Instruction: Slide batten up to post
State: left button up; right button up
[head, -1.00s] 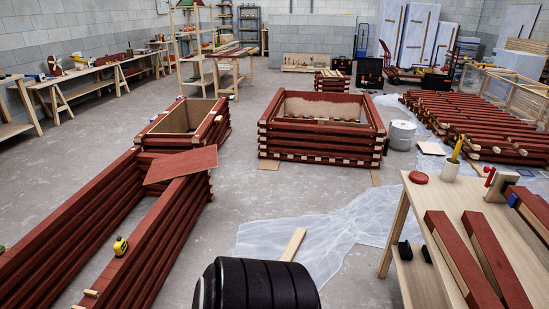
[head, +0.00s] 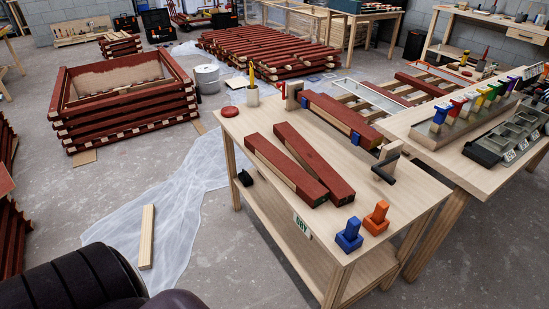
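Two red-painted battens lie side by side on the light wooden table, a left one (head: 284,168) and a right one (head: 314,162). A third, thicker red batten (head: 340,118) lies behind them, with blue pieces against its side. A wooden upright with a red-handled clamp (head: 294,96) stands by its far left end. Another wooden upright with a dark handle (head: 386,162) stands near its right end. I cannot tell which of these is the post. Neither of my grippers is in view.
The wooden table (head: 240,128) also holds a blue block (head: 349,236), an orange block (head: 376,218), a red disc (head: 230,111) and a pencil cup (head: 252,95). A second bench (head: 460,172) with coloured clamps adjoins at right. Plastic sheeting (head: 190,205) and a loose plank (head: 147,236) lie on the floor.

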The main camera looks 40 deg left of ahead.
aim_at(313, 193)
jog(key=i+j, duration=0.1)
jog(key=j, duration=0.55)
jog(key=i+j, duration=0.1)
jog(key=j, duration=0.55)
